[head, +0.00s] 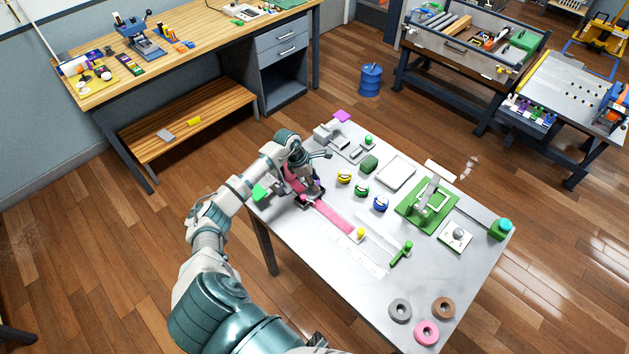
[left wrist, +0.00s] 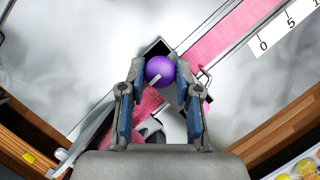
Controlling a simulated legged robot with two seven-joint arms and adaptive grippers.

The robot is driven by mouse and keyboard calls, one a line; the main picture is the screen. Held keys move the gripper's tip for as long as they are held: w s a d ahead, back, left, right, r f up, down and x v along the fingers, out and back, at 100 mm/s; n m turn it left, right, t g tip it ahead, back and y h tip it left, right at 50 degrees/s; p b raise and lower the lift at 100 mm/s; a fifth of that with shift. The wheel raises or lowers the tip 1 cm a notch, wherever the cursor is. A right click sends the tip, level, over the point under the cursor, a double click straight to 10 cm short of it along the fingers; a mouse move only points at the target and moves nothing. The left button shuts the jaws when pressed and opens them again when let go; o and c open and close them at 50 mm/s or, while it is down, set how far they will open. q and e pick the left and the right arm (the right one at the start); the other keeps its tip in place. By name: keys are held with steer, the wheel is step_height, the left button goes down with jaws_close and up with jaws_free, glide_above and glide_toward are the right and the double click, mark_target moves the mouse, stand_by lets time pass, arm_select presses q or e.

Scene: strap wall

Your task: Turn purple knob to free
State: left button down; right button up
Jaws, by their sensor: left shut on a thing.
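The purple knob (left wrist: 159,69) is a round ball with a short white mark on its lower side, seen in the left wrist view. My left gripper (left wrist: 161,75) is shut on it, one blue-padded finger on each side. Below the knob is a dark square part over a pink strap (left wrist: 232,33). In the head view my left gripper (head: 313,189) reaches down at the table's left side, and only a bit of purple shows there. The strap (head: 335,215) runs from there toward a yellow knob (head: 361,233). My right gripper is not in view.
The grey table (head: 330,274) also holds yellow, green and blue small pieces (head: 362,190), a green fixture (head: 427,206), a green-handled tool (head: 402,254) and several tape rolls (head: 426,332). A white ruler (left wrist: 287,31) lies beside the strap. The front left tabletop is mostly clear.

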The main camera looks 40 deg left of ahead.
arm_select(q)
steer(key=shift+w+r, duration=0.1)
steer(key=shift+r, duration=0.05)
steer(key=shift+n, duration=0.4)
steer(key=shift+n+t+y, duration=0.3)
steer(key=shift+n+t, duration=0.1)
steer(key=shift+n, duration=0.2)
steer(key=n+y+p, duration=0.1)
steer(key=n, duration=0.3)
steer(key=shift+d+r+t, duration=0.1)
steer(key=shift+r+t, duration=0.05)
steer(key=shift+t, duration=0.25)
steer(key=n+y, duration=0.1)
steer(key=n, duration=0.2)
steer(key=shift+d, duration=0.1)
steer(key=n+y, duration=0.2)
steer(key=n, duration=0.2)
steer(key=shift+n+b, duration=0.3)
steer(key=shift+n, duration=0.1)
steer(key=n, duration=0.2)
steer(key=n+y+b, duration=0.1)
steer(key=n, duration=0.1)
steer(key=shift+g+y, duration=0.3)
steer(key=shift+g, duration=0.1)
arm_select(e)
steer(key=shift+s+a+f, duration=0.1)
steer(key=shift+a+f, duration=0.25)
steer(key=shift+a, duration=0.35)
